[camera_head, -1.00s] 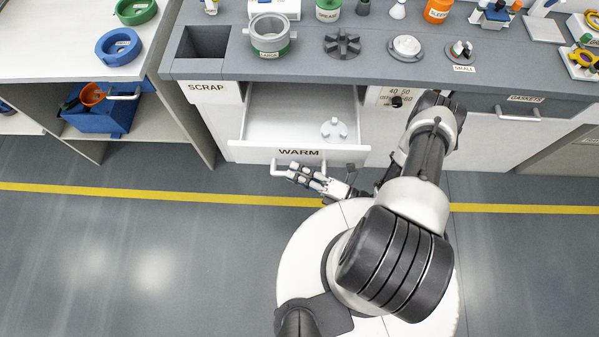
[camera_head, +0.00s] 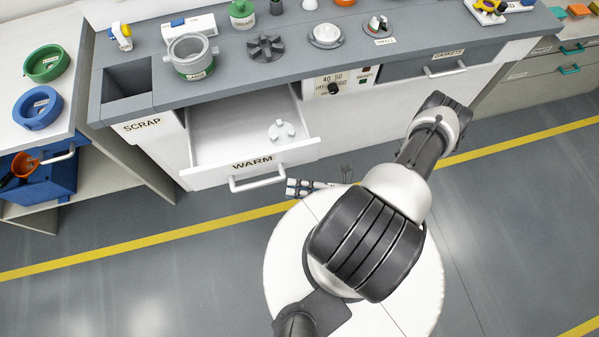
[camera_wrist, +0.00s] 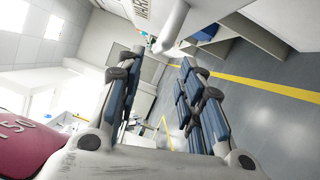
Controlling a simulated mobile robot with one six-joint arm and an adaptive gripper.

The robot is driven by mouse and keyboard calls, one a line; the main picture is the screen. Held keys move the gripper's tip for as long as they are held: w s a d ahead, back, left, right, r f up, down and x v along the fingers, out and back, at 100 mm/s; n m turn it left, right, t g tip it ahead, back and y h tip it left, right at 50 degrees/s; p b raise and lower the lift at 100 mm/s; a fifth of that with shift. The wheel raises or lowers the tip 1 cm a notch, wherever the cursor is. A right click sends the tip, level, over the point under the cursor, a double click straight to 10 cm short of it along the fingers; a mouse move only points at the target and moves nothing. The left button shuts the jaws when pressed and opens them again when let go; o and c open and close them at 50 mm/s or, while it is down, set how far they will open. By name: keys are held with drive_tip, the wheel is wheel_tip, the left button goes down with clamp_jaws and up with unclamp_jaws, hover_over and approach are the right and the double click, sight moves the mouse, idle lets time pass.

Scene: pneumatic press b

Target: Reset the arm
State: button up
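My gripper (camera_head: 296,187) is low in front of the bench, just right of the handle of the open WARM drawer (camera_head: 208,180). In the wrist view my gripper (camera_wrist: 158,62) has its two fingers apart with nothing between them. The drawer handle (camera_wrist: 171,25) shows beyond the fingertips there, apart from them. My arm reaches out to the right from my base and folds back, and part of it hides the wrist in the head view.
A white knobbed part (camera_head: 281,131) lies in the open drawer. The bench top (camera_head: 225,62) carries a grey ring-shaped housing (camera_head: 192,57), a dark star-shaped part (camera_head: 266,47) and a SCRAP bin opening (camera_head: 127,82). The floor with a yellow line (camera_head: 120,248) is clear to the left.

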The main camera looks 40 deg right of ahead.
drive_tip(key=shift+s+d, duration=0.3)
idle(0.4)
drive_tip(key=w+d+r+n+g+h, duration=0.1)
drive_tip(key=w+r+n+g+h, duration=0.1)
drive_tip(key=r+n+g, duration=0.7)
drive_tip(key=w+d+r+n+g+h, duration=0.15)
drive_tip(key=r+n+g, duration=0.35)
drive_tip(key=r+n, duration=0.8)
drive_tip(key=s+a+r+n+t+h, duration=0.2)
drive_tip(key=a+r+n+t+h, duration=0.1)
drive_tip(key=r+n, duration=0.7)
drive_tip(key=s+a+r+n+t+h, duration=0.3)
drive_tip(key=a+r+n+h, duration=0.2)
drive_tip(key=r+n, duration=0.5)
drive_tip(key=shift+s+a+r+h, duration=0.15)
drive_tip(key=shift+s+r+h, duration=0.1)
drive_tip(key=shift+h, duration=1)
drive_tip(key=shift+w, duration=0.1)
